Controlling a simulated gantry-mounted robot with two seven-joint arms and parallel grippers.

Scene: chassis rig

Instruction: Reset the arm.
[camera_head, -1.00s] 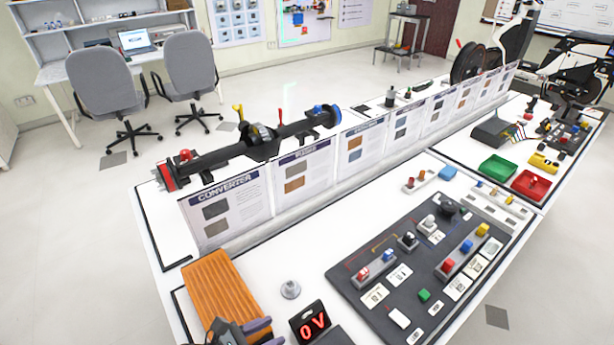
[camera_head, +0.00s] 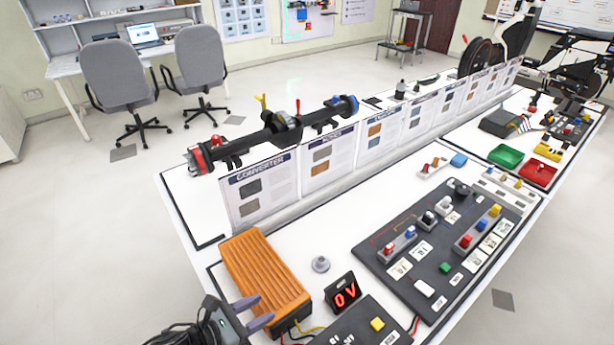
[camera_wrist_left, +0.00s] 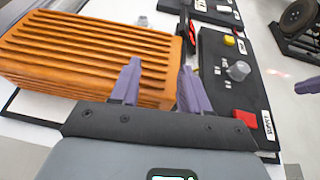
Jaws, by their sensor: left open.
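My left gripper (camera_head: 256,313) comes in at the bottom left of the head view, beside the near end of an orange ribbed block (camera_head: 265,275). Its two purple fingers are apart with nothing between them. In the left wrist view the open fingers (camera_wrist_left: 160,88) point toward the side of the orange block (camera_wrist_left: 90,50), with a black panel (camera_wrist_left: 228,85) to their right. I cannot tell whether a finger touches the block.
A display reading 0 V (camera_head: 343,293) and a grey knob (camera_head: 320,264) stand right of the block. A dark control board (camera_head: 440,245) with coloured switches lies further right. Upright information panels (camera_head: 262,190) run behind, with a long black shaft assembly (camera_head: 250,143) beyond them.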

